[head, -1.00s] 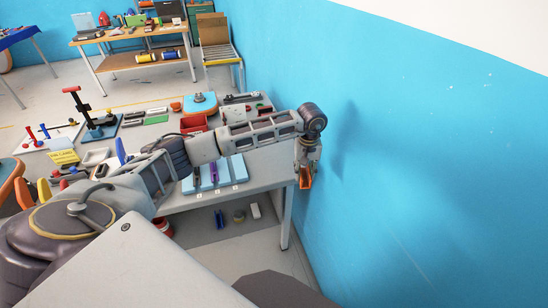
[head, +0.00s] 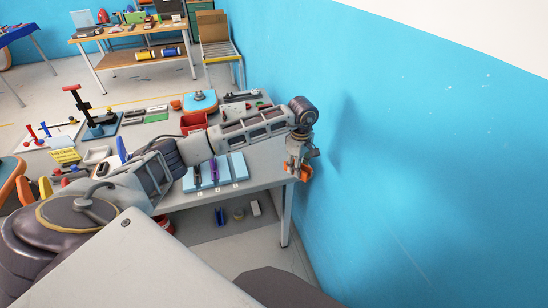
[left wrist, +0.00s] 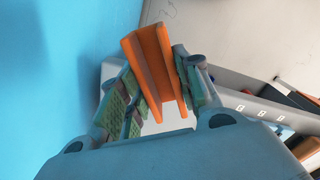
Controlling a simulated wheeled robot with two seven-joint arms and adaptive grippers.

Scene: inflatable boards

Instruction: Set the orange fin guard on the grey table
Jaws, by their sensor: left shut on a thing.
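My left gripper (head: 298,164) is shut on the orange fin guard (head: 306,174) at the right end of the grey table (head: 262,178), close to the blue wall. In the left wrist view the fin guard (left wrist: 152,62) is a channel-shaped orange piece between the two fingers (left wrist: 158,95). In the head view the gripper partly hides it. It looks held up beside the table's right edge; I cannot tell whether any of it is over the top. My right gripper is not in view.
A light blue block (head: 215,172) with numbered slots lies on the table's front part. A red bin (head: 194,122), a blue stand (head: 104,128) and several small tools crowd the top further left and back. The blue wall (head: 400,170) stands close on the right. Bare tabletop shows near the right end.

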